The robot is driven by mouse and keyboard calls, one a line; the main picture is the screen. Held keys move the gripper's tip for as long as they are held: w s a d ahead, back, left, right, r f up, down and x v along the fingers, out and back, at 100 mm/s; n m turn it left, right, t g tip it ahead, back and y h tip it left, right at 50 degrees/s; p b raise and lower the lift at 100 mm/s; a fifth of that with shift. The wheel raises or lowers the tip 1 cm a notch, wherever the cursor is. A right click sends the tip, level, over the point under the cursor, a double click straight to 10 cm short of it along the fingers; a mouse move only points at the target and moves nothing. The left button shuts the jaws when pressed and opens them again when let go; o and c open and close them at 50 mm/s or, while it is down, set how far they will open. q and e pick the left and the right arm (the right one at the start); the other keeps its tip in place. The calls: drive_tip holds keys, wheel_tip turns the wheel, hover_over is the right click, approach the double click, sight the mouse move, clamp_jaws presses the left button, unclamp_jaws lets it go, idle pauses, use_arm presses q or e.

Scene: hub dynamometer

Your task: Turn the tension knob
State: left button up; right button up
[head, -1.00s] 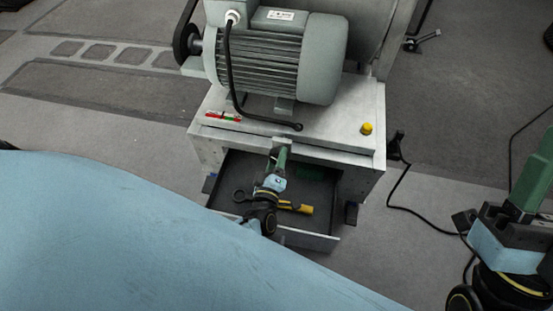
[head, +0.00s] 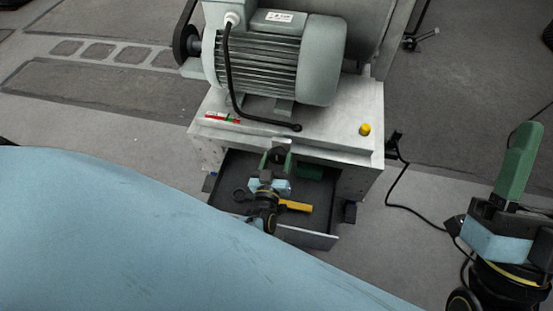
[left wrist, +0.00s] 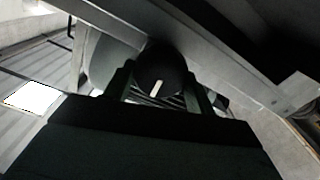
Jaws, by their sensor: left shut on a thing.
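The tension knob (left wrist: 158,72) is round and black with a white pointer line, and sits between my left gripper's green fingers in the left wrist view. In the head view the dark knob (head: 277,155) shows at the front of the machine's bench, above the open drawer. My left gripper (head: 276,160) is shut on it, with a finger on either side.
The open drawer (head: 305,237) under the knob holds a yellow-handled tool (head: 295,205), a dark ring-ended tool (head: 241,196) and a green item (head: 310,172). A grey motor (head: 275,60) with a black cable stands on the bench. A yellow button (head: 365,129) is at right.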

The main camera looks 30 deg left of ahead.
use_arm(q)
drive_tip(key=shift+m, duration=0.3)
idle(0.4)
drive_tip(key=o, duration=1)
